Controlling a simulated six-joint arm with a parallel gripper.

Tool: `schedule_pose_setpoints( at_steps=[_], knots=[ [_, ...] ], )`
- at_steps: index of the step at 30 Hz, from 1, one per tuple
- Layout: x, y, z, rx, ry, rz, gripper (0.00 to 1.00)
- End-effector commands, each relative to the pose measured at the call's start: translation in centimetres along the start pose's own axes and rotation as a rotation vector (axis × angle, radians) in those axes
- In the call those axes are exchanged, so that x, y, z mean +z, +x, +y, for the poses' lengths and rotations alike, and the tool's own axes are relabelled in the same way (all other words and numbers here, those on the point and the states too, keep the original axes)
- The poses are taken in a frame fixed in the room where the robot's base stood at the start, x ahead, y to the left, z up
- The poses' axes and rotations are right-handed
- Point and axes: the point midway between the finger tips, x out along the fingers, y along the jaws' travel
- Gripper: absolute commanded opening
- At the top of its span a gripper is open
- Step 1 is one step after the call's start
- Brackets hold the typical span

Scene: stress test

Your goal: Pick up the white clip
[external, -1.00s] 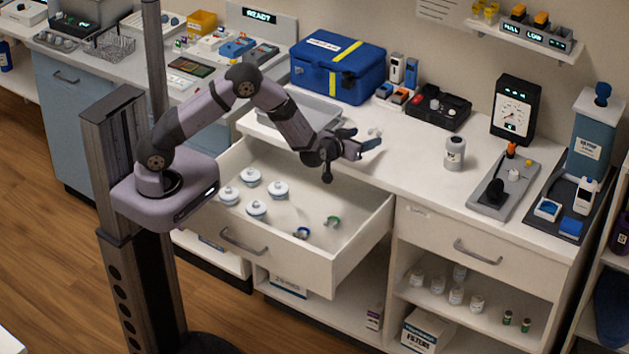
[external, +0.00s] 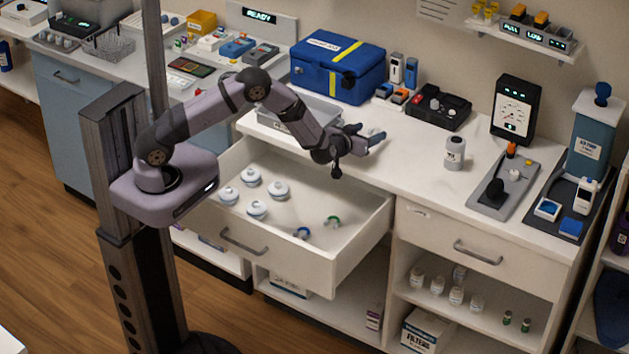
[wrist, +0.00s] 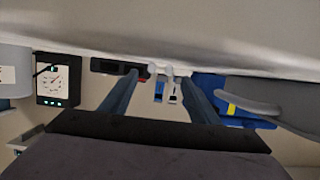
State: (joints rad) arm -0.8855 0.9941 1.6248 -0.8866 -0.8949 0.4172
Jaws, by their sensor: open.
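A small white item, likely the white clip (wrist: 168,71), shows between my fingertips in the wrist view, low against the pale counter surface. Its exact shape is too small to tell. My gripper (external: 367,133) is open over the counter, behind the open drawer, with its fingers pointing right. In the wrist view the two blue-grey fingers of my gripper (wrist: 159,75) stand apart, one on each side of the white item. I cannot tell whether they touch it. In the external view the fingers mostly hide the item.
The open drawer (external: 347,262) holds several white-lidded jars, a blue clip (external: 302,233) and a green clip (external: 333,221).

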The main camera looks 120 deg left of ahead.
Motion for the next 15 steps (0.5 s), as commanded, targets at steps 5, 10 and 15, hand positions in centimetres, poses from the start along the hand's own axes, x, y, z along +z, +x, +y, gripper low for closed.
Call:
schedule_pose_setpoints(
  at_steps=[5,10,15],
  knots=[
    [-0.1,1.8,0.0,-0.001,-0.002,0.000,0.56],
    [0.0,2.7,0.0,-0.001,0.000,0.001,0.56],
    [0.0,2.8,0.0,0.000,0.000,0.001,0.56]
  ],
)
